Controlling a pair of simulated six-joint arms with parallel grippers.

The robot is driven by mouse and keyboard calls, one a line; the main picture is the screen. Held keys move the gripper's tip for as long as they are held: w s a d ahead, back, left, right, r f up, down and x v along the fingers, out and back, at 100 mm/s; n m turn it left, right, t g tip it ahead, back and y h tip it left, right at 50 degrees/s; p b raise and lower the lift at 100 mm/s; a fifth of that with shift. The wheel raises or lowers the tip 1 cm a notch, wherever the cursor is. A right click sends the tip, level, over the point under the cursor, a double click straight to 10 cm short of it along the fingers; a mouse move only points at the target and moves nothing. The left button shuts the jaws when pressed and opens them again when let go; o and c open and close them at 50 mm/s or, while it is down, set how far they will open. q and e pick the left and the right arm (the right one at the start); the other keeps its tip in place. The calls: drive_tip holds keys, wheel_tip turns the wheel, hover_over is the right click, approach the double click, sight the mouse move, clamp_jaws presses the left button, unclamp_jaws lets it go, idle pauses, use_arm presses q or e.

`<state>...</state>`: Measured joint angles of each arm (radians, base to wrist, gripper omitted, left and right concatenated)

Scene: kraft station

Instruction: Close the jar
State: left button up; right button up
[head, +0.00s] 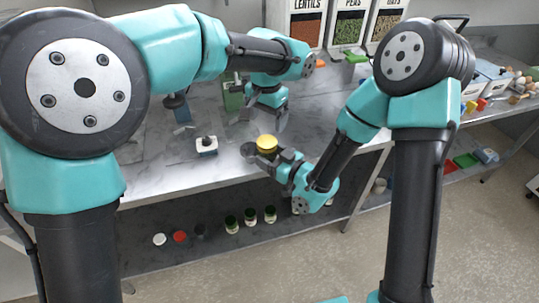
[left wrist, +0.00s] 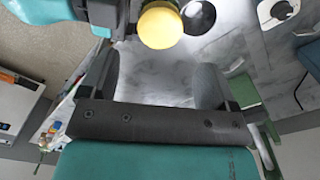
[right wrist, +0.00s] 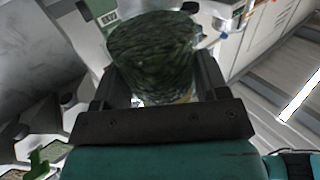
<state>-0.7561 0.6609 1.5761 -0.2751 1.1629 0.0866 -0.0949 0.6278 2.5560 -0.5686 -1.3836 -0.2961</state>
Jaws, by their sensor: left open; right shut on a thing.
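A yellow round lid (head: 266,143) shows on top of what my right gripper (head: 264,157) holds, over the front edge of the counter. In the right wrist view my right gripper (right wrist: 158,75) is shut on the jar (right wrist: 153,48), which has dark green contents. Whether the lid is seated on the jar cannot be told. My left gripper (head: 265,118) is open and empty, a little above and behind the lid in the head view. In the left wrist view the lid (left wrist: 160,27) lies just beyond the open fingers of my left gripper (left wrist: 155,75), apart from them.
A small white and dark device (head: 206,146) stands on the grey counter (head: 180,172), left of the jar. A green block (head: 232,97) stands further back. Labelled bins (head: 348,30) line the back. Several jars (head: 250,217) and caps (head: 180,237) stand on the lower shelf.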

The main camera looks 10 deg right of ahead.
sight(267, 141)
use_arm(q)
drive_tip(key=shift+r+n, duration=0.2)
drive_tip(key=shift+n, duration=0.5)
drive_tip(key=shift+f, duration=4.05)
drive_tip(key=c, duration=0.9)
drive_tip(key=o, duration=1.1)
